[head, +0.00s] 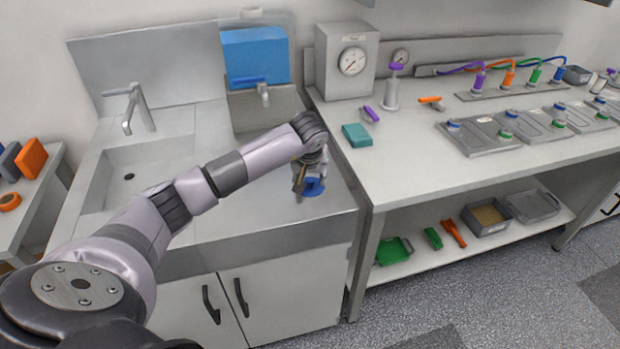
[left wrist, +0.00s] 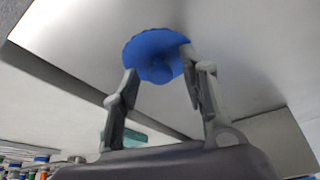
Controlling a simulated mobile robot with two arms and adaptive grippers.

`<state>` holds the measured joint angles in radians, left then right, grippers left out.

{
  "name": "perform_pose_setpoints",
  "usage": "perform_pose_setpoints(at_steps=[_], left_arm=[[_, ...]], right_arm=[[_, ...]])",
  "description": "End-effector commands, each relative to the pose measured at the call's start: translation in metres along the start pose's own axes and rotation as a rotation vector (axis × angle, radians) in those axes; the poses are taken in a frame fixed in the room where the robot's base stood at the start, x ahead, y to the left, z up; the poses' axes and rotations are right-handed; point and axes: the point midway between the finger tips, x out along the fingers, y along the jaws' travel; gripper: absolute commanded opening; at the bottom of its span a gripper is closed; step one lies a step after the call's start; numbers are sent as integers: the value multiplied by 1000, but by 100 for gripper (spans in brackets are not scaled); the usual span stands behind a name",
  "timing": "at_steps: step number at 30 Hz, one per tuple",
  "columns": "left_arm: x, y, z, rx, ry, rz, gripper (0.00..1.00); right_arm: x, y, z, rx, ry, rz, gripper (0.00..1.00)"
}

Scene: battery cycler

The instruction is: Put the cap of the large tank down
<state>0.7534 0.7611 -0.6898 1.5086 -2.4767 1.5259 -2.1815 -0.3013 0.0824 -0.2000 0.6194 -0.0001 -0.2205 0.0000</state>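The cap is a blue round disc with a small knob. In the head view the cap (head: 314,187) is at the right part of the sink counter, near its front right corner. My left gripper (head: 300,186) is right at it. In the left wrist view the cap (left wrist: 150,48) is just beyond the spread fingertips of my left gripper (left wrist: 160,64), with gaps beside its knob. It appears to lie on the counter. The large tank (head: 255,55), blue above a grey part with a blue-handled tap, stands at the back. My right gripper is not in view.
The counter around the cap is clear.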

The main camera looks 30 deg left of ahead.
Motion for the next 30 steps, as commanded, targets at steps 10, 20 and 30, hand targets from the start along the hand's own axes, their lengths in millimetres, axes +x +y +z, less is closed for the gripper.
perform_pose_setpoints(at_steps=[10, 20, 30], left_arm=[[-24, 0, -2, 1, 6, 2, 40], [-94, 0, -2, 1, 5, 2, 40], [-123, 0, -1, 0, 0, 0, 40]], right_arm=[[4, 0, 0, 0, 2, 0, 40], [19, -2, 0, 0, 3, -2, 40], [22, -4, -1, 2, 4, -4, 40]])
